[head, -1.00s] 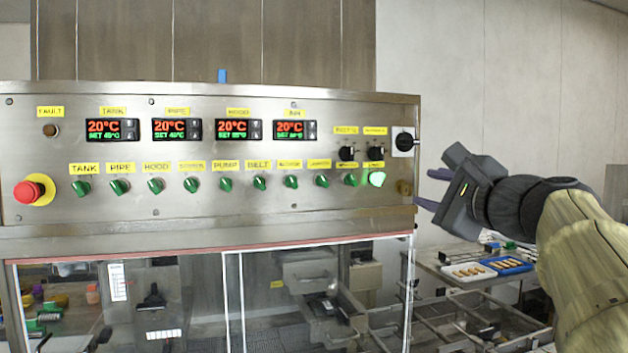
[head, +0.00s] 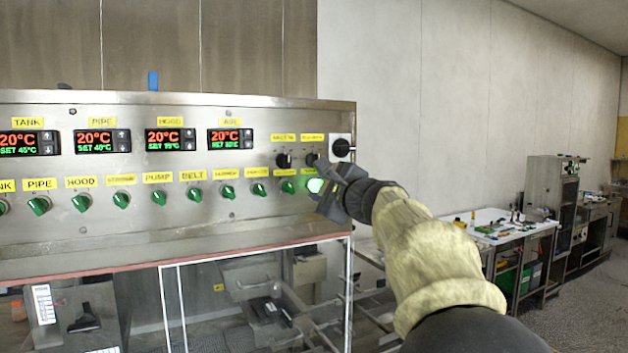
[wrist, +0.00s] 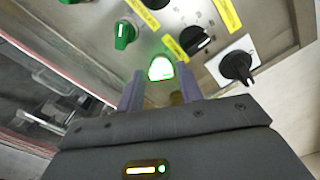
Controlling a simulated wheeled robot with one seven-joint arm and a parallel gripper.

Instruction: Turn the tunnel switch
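The control panel (head: 170,225) carries a lower row of green rotary switches. The label reading "tunnel" is too blurred to find, so I cannot tell which switch it is. A lit green knob (head: 315,186) glows at the row's right end, with a green switch (head: 288,187) left of it. My gripper (head: 328,180) is at the panel's right end, by the lit knob. In the wrist view the fingers of my gripper (wrist: 161,84) are open, and the lit knob (wrist: 160,69) shows between and just beyond their tips. I cannot tell whether they touch it.
Black knobs (head: 284,160) and a black rotary switch on a white plate (head: 342,148) sit above the lit knob. A glass-fronted housing lies below the panel. A white-topped bench (head: 490,222) stands at right.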

